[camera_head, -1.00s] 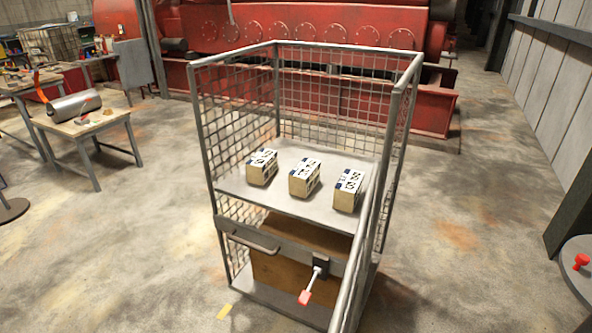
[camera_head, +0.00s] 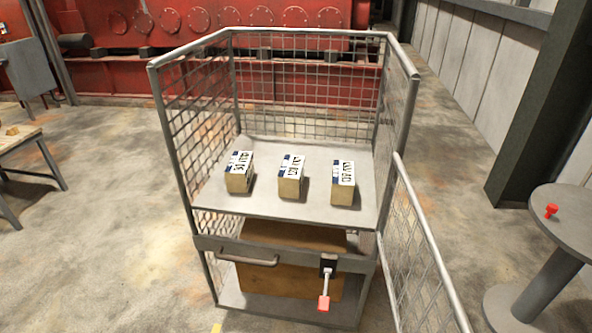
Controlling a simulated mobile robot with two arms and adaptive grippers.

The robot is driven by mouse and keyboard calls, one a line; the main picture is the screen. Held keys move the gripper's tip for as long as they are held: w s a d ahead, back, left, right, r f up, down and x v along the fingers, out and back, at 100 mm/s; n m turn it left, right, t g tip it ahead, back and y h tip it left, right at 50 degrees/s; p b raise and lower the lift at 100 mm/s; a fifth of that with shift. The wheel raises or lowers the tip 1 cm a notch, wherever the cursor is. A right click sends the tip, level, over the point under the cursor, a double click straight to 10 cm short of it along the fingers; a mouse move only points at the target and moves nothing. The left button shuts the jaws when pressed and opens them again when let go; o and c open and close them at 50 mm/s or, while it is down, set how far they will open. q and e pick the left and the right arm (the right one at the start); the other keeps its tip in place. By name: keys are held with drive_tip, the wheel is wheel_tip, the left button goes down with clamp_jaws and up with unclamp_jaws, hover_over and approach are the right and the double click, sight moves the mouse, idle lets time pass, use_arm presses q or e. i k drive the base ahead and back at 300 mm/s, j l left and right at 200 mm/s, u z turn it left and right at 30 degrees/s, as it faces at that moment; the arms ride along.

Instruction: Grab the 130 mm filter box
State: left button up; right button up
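Three small filter boxes stand in a row on the upper shelf (camera_head: 262,207) of a grey wire cage cart. They are the left box (camera_head: 239,173), the middle box (camera_head: 290,177) and the right box (camera_head: 342,183). Each is tan with a white printed label on top and a blue patch. The label print is too small to read surely, so I cannot tell which is the 130 mm one. Neither of my grippers is in view.
The cart's mesh door (camera_head: 425,255) stands open at the right front. A handle (camera_head: 248,257) and a red-tipped lever (camera_head: 324,296) are on its front. A large brown box (camera_head: 290,262) sits below. A round table (camera_head: 575,215) is at right.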

sight(343, 184)
drive_tip(key=i+j+z, duration=0.35)
drive_tip(key=i+j, duration=0.35)
drive_tip(key=j, duration=0.1)
